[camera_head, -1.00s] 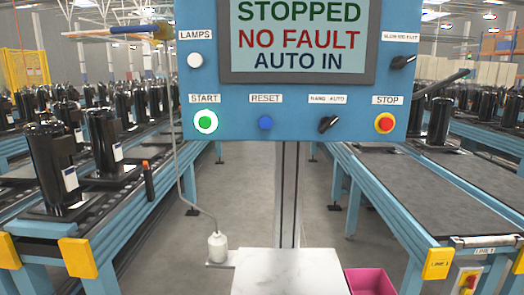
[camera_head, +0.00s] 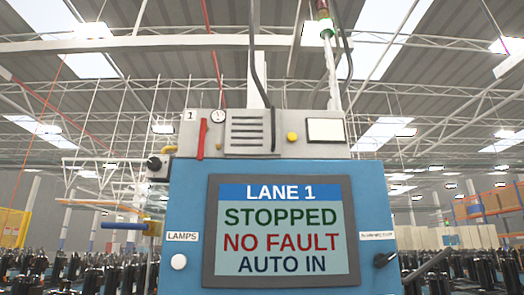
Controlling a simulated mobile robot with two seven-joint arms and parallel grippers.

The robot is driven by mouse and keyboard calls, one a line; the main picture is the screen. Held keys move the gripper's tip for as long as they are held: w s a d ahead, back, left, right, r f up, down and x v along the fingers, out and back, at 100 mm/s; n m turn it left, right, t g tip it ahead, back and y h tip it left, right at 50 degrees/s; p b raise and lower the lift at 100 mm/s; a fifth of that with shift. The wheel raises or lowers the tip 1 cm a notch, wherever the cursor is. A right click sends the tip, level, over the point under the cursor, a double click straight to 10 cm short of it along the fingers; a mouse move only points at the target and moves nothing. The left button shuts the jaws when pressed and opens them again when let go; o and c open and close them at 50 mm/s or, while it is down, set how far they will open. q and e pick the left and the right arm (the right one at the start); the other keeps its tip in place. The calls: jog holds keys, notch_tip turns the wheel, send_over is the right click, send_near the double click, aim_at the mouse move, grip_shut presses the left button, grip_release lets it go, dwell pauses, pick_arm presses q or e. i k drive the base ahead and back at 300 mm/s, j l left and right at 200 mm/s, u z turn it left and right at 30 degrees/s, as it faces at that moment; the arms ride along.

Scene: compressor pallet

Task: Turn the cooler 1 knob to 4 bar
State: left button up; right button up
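A grey cooler unit (camera_head: 250,135) marked "1" sits on top of the blue control panel (camera_head: 185,215). It has a small round gauge (camera_head: 218,117) at its upper left, whose reading is too small to tell. A black round knob (camera_head: 154,163) sticks out at the unit's lower left, beside a yellow fitting. A yellow round button or knob (camera_head: 292,137) is on the unit's front right. I cannot tell for sure which one is the cooler 1 knob. Neither of my grippers shows in the head view.
The panel screen (camera_head: 281,228) reads LANE 1, STOPPED, NO FAULT, AUTO IN. A red handle (camera_head: 202,138) stands upright on the grey unit. Black compressors stand on both sides behind.

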aim_at(154, 163)
jog(key=k+l, duration=0.1)
jog(key=k, duration=0.4)
jog(key=i+j, duration=0.15)
jog(key=j, duration=0.25)
jog(key=i+j, duration=0.2)
jog(key=j, duration=0.2)
jog(key=i+j+z, duration=0.1)
jog(key=j, duration=0.25)
jog(key=i+j, duration=0.25)
jog(key=j, duration=0.15)
jog(key=i+j, duration=0.15)
jog(key=j, duration=0.25)
jog(key=i+j, duration=0.15)
jog(key=j, duration=0.25)
jog(key=z, duration=0.05)
